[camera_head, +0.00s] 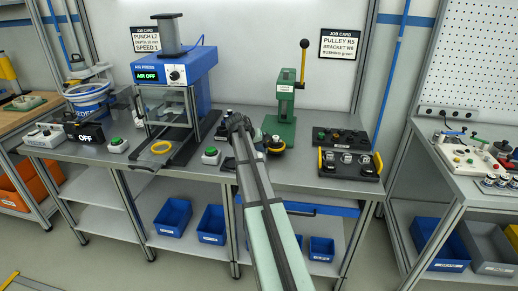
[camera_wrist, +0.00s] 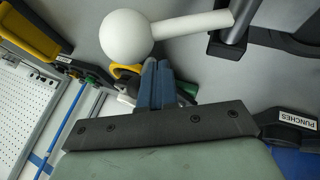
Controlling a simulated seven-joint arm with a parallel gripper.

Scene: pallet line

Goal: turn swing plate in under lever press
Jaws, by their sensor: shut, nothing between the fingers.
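My gripper (camera_head: 238,121) is left of the press in the head view. In the wrist view its blue fingertips (camera_wrist: 155,84) are together and empty. A white ball (camera_wrist: 126,37) on a white rod is close beside them; contact is unclear.
A green button box (camera_head: 211,155) is left of my arm. Dark trays of parts (camera_head: 349,163) lie right of the press. A holder labelled PUNCHES (camera_wrist: 291,115) is close right in the wrist view.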

